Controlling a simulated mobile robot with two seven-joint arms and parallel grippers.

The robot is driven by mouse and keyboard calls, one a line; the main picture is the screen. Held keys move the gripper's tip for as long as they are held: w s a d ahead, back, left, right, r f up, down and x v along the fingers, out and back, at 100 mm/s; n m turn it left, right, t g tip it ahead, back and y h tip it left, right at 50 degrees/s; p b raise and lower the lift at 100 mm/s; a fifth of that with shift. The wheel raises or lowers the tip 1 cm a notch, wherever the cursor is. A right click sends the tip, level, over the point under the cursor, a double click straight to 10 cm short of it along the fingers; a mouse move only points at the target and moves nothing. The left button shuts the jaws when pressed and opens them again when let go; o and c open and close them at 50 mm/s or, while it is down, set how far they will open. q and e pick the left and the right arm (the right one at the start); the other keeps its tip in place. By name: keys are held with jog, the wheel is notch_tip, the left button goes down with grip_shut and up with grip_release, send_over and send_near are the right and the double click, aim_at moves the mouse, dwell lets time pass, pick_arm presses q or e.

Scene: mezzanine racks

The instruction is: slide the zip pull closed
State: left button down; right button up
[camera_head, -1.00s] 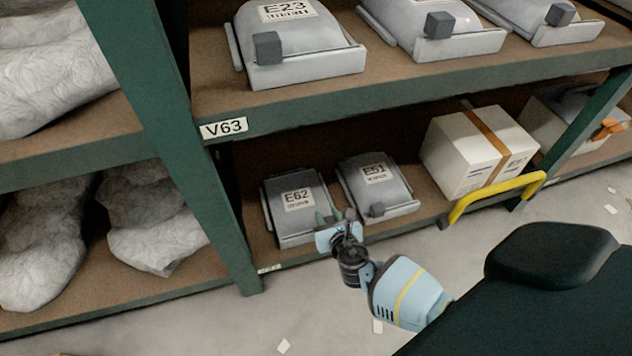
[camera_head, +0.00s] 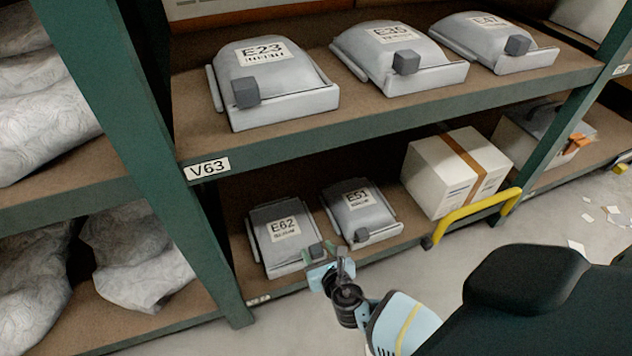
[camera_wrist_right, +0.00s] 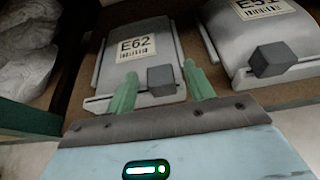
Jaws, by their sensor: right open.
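The grey bag labelled E62 (camera_head: 272,249) lies on the lower shelf; it also shows in the right wrist view (camera_wrist_right: 150,62). Its zip pull appears as a dark grey block (camera_wrist_right: 160,79) at the bag's front edge, right of the middle. My right gripper (camera_head: 322,254) is at the front right of this bag. In the right wrist view its green fingers (camera_wrist_right: 160,88) are open, with the block showing between them. I cannot tell whether either finger touches it. My left gripper is not in view.
A similar bag E51 (camera_head: 358,208) with its own block lies just right. A white taped box (camera_head: 440,185) and a yellow bar (camera_head: 475,217) are farther right. The upper shelf (camera_head: 300,128) holds similar bags. A green upright (camera_head: 190,215) stands left.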

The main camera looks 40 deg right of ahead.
aim_at(316, 248)
jog(key=shift+p+v, duration=0.6)
jog(key=shift+v, duration=1.4)
